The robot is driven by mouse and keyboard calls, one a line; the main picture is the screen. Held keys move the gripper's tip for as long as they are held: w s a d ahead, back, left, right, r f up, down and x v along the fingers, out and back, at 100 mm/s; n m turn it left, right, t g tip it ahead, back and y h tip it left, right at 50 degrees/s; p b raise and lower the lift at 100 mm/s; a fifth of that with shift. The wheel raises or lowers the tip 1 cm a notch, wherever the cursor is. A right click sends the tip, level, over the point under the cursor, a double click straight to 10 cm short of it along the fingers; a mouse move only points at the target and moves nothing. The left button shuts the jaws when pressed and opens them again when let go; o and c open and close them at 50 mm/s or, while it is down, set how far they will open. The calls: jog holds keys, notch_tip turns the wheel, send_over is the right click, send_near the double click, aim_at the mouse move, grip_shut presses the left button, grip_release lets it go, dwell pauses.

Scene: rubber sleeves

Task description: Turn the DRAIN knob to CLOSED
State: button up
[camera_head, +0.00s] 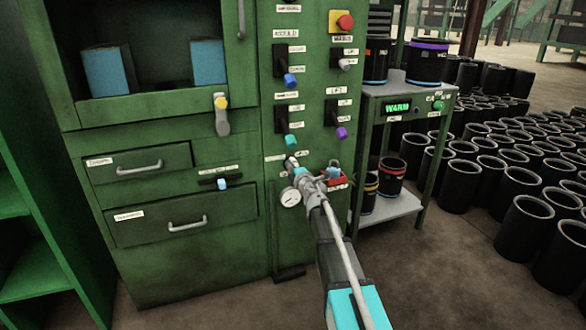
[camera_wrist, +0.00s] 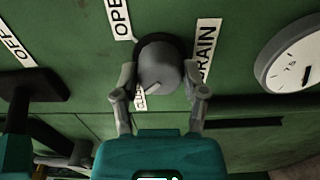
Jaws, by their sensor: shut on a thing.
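The grey round DRAIN knob (camera_wrist: 160,66) sits on the green panel between my two fingers in the wrist view. The DRAIN label (camera_wrist: 207,48) is at its right and the OPEN label (camera_wrist: 121,18) at its upper left. A partly hidden label starting "CL" (camera_wrist: 140,98) is at its lower left. A pale line on the knob's lower part points toward that label. My gripper (camera_wrist: 159,82) is shut on the knob, one finger on each side. In the head view my gripper (camera_head: 292,168) reaches the lower panel and mostly hides the knob.
A white gauge (camera_head: 290,197) is close beside the gripper; it also shows in the wrist view (camera_wrist: 292,55). A red handle (camera_head: 337,178) is just right. A black OFF lever (camera_wrist: 35,85) is left in the wrist view. Levers with coloured tips (camera_head: 290,140) are above.

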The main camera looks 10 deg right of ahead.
dwell(0.3)
jog(key=o, duration=1.2)
jog(key=shift+c, duration=0.2)
jog(key=shift+s, duration=0.15)
jog(key=s+d, duration=0.2)
jog(key=s, duration=0.9)
jog(key=shift+s, duration=0.25)
jog(key=shift+d, duration=0.1)
